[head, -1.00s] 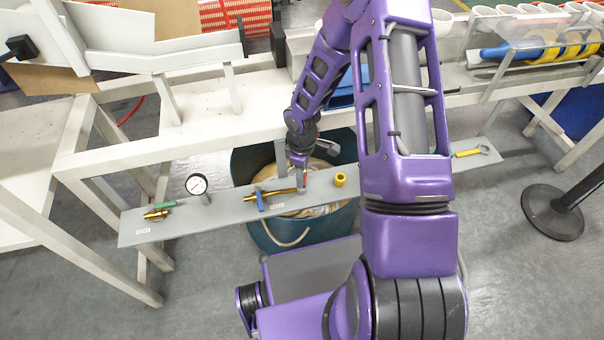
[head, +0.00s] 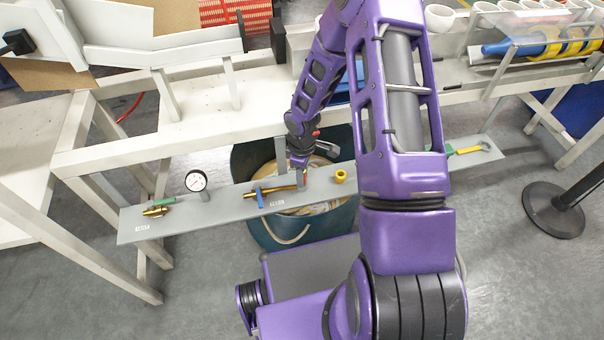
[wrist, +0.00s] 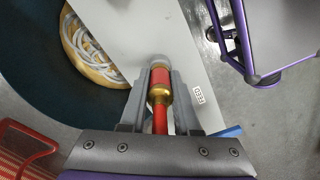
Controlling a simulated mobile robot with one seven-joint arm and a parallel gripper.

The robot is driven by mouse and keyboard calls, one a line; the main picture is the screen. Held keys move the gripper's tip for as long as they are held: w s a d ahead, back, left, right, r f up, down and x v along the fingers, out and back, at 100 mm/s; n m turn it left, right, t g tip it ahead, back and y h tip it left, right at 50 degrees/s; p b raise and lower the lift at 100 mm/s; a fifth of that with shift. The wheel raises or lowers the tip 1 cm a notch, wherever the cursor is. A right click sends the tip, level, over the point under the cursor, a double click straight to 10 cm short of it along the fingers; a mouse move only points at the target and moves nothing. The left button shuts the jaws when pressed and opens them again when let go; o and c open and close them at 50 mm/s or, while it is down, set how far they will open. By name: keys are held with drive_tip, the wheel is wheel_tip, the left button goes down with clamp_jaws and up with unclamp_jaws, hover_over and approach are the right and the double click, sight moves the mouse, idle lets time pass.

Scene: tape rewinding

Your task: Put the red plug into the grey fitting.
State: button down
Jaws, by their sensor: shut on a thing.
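My gripper (wrist: 158,90) is shut on the red plug (wrist: 159,76), which has a brass-coloured collar, in the wrist view. The plug lies between the two grey fingers, over the grey board. A pale grey rounded piece (wrist: 158,60) shows at the plug's far end; I cannot tell whether it is the grey fitting or the plug's own tip, or whether the two touch. In the head view my gripper (head: 300,165) is low over the board, right of the blue-handled brass valve (head: 262,193).
The narrow grey board (head: 228,205) carries a pressure gauge (head: 196,181), a green-handled brass valve (head: 156,208), a yellow fitting (head: 340,176) and a yellow-handled part (head: 468,150). A dark bin (head: 262,232) stands below. The white bench (head: 200,125) runs behind.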

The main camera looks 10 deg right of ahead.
drive_tip(key=shift+f, duration=0.2)
drive_tip(key=c, duration=0.6)
unclamp_jaws()
drive_tip(key=shift+o, duration=0.2)
drive_tip(key=shift+r, duration=0.1)
wheel_tip(320, 180, up, 17)
drive_tip(key=p, duration=0.4)
drive_tip(key=shift+r, duration=0.15)
drive_tip(key=shift+a, duration=0.1)
